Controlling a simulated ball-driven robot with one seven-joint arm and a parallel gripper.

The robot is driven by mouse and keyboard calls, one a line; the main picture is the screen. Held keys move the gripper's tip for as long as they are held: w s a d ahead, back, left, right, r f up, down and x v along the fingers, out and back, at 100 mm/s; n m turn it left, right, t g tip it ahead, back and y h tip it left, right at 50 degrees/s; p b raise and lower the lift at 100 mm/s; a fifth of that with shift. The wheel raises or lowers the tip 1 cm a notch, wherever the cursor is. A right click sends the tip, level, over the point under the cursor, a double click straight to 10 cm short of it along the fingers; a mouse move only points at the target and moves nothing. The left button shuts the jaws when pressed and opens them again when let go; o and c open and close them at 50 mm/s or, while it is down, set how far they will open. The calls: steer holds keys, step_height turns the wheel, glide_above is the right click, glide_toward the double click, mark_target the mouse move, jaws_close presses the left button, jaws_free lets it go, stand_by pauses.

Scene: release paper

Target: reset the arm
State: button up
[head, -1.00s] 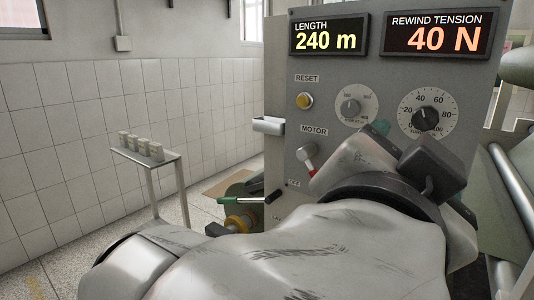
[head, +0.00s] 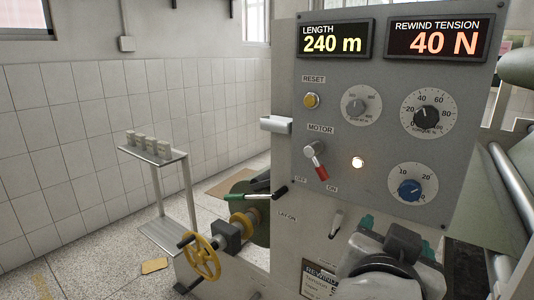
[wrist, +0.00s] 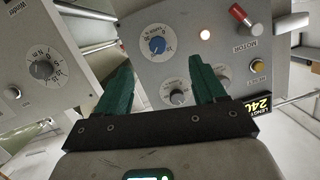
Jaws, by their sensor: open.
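My gripper (head: 397,238) is low at the right in the head view, in front of the grey control panel (head: 390,110). Its green fingers are apart with nothing between them; in the wrist view the open fingers (wrist: 160,72) point toward the panel's dials. The arm behind the gripper is mostly out of the head view. The motor switch (head: 316,158) has its red tip toward ON, and the lamp (head: 357,162) beside it is lit. The displays read 240 m and 40 N. No contact with the panel is visible.
A blue knob (head: 409,189) is just above my gripper. A small lever (head: 337,223) is to its left. A yellow handwheel (head: 201,258) and a green-handled lever (head: 255,196) stand further left. A side stand (head: 153,154) holds several small blocks. Rollers are at the right.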

steer(key=s+d+f+n+g+y, duration=0.1)
steer(key=s+d+f+n+g, duration=0.15)
steer(key=f, duration=0.55)
steer(key=s+d+f+n+g+y, duration=0.15)
steer(key=d+f, duration=0.25)
steer(key=f, duration=0.5)
steer(key=s+d+f+n+g+y, duration=0.1)
steer(key=s+d+f+g, duration=0.15)
steer(key=f, duration=0.55)
steer(key=s+d+f+n+g+y+p, duration=0.1)
steer(key=s+f+n+g+y, duration=0.2)
steer(key=s+f, duration=1.3)
steer(key=s+g+y, duration=0.1)
steer(key=s+g, duration=0.1)
steer(key=s, duration=0.1)
steer(key=shift+d+f, duration=0.25)
steer(key=shift+d, duration=0.05)
steer(key=shift+g, duration=0.25)
